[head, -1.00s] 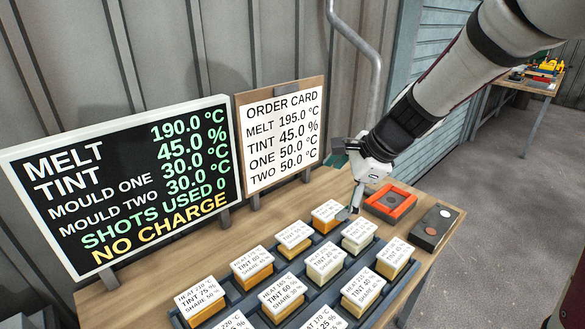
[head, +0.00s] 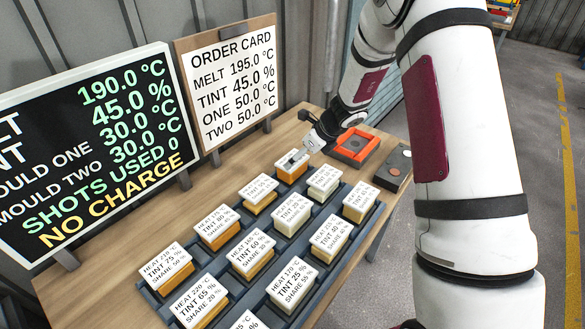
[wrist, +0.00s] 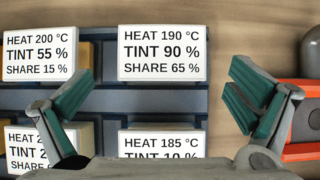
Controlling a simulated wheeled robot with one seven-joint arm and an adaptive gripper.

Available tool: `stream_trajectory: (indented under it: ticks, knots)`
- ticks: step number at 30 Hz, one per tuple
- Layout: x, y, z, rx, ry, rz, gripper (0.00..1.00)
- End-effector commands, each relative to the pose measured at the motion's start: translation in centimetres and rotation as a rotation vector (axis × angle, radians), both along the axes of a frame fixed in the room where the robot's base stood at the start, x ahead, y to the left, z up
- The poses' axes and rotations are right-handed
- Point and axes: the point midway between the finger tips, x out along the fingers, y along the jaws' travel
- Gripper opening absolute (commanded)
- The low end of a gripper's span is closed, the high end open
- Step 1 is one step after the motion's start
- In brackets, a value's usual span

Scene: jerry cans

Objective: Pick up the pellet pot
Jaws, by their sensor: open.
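Several pellet pots with white label tops and yellow, orange or pale bodies stand in a dark tray (head: 372,222) on the bench. My gripper (head: 296,156) is over the pot at the tray's far end (head: 291,172). In the wrist view, that pot's label reads heat 190, tint 90, share 65 (wrist: 162,53). My open gripper (wrist: 158,100) has one finger on each side of the pots, with nothing held. The pot beside it reads heat 185, tint 10 (wrist: 160,146); another reads heat 200, tint 55 (wrist: 38,55).
An orange-red frame (head: 356,147) and a dark box with buttons (head: 394,166) are right of the tray. A readout board (head: 95,150) and the order card (head: 228,85) stand behind. Neighbouring pots are close together.

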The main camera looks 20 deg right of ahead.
Motion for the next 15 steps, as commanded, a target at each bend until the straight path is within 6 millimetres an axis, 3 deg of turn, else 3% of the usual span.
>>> stream_trajectory:
  ticks: [8,15]
  knots:
    - [0.9,0.6,-1.7,0.000,0.000,0.000,1.00]
    - [2.3,1.4,-4.4,0.000,0.001,0.001,1.00]
